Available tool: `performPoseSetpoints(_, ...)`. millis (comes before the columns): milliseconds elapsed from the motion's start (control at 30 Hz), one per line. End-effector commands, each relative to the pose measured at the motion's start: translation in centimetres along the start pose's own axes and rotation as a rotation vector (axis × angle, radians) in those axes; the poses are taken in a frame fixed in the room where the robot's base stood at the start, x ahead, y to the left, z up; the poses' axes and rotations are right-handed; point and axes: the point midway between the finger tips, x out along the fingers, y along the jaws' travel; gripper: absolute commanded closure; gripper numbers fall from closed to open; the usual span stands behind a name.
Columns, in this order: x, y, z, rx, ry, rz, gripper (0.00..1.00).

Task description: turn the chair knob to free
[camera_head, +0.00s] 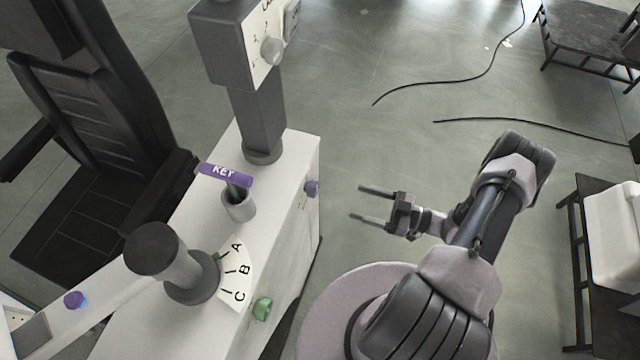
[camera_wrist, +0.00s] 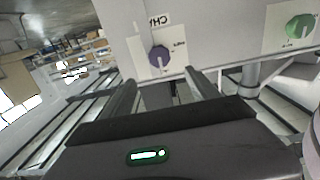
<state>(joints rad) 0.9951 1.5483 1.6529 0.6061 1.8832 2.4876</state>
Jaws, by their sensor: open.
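The chair knob is a small purple knob (camera_head: 312,187) on the side face of the white cabinet (camera_head: 287,175). In the wrist view the purple knob (camera_wrist: 159,56) sits on a pale plate, with a partly visible upside-down label starting "CHA" beside it. Small lettering at the knob's side is too blurred to read, so its setting cannot be told. My gripper (camera_head: 358,202) is open and empty, its fingers pointing at the knob from the right with a gap between. In the wrist view the two fingers (camera_wrist: 162,84) stand either side of the knob's line, short of it.
A green knob (camera_head: 262,308) is on the same face, nearer the camera. On top stand a purple KEY handle (camera_head: 225,175), a black lever (camera_head: 155,250) with an A-B-C dial, and a grey column (camera_head: 257,115). A black chair (camera_head: 95,130) is behind.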

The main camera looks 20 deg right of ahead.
Motion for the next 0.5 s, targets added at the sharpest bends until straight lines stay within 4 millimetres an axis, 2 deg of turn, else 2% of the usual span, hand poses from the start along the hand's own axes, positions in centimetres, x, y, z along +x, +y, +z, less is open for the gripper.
performPoseSetpoints(100,3.8,-0.2,0.2,0.001,-0.001,-0.008,0.31)
performPoseSetpoints(300,9.3,-0.2,0.2,-0.002,-0.001,-0.008,0.31)
performPoseSetpoints(500,11.9,-0.1,0.1,-0.002,-0.002,-0.004,0.31)
